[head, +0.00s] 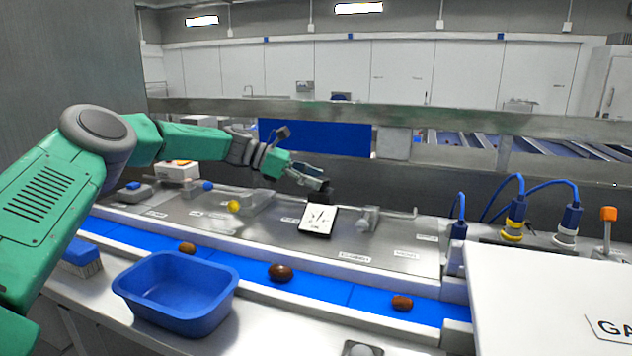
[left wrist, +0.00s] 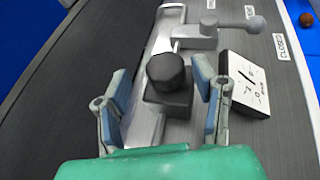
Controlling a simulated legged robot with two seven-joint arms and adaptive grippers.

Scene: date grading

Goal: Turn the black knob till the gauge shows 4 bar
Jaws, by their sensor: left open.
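The black knob (left wrist: 166,72) stands on a dark square base, between and just beyond my two open fingers in the left wrist view. My left gripper (left wrist: 160,103) is open, with a finger on either side of the knob's base and apart from the knob as far as I can see. In the head view my left gripper (head: 318,178) reaches in from the left to the knob (head: 326,192), which it partly hides. The white gauge (head: 318,218) is tilted beside the knob; it also shows in the left wrist view (left wrist: 246,86). Its reading is too small to tell. My right gripper is not in view.
A grey-handled valve (head: 368,217) is right of the gauge, and a yellow knob (head: 233,206) is to the left. In front, a blue belt carries several dates (head: 281,272). A blue bin (head: 180,290) stands nearer. Blue-cabled plugs (head: 515,212) are at right.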

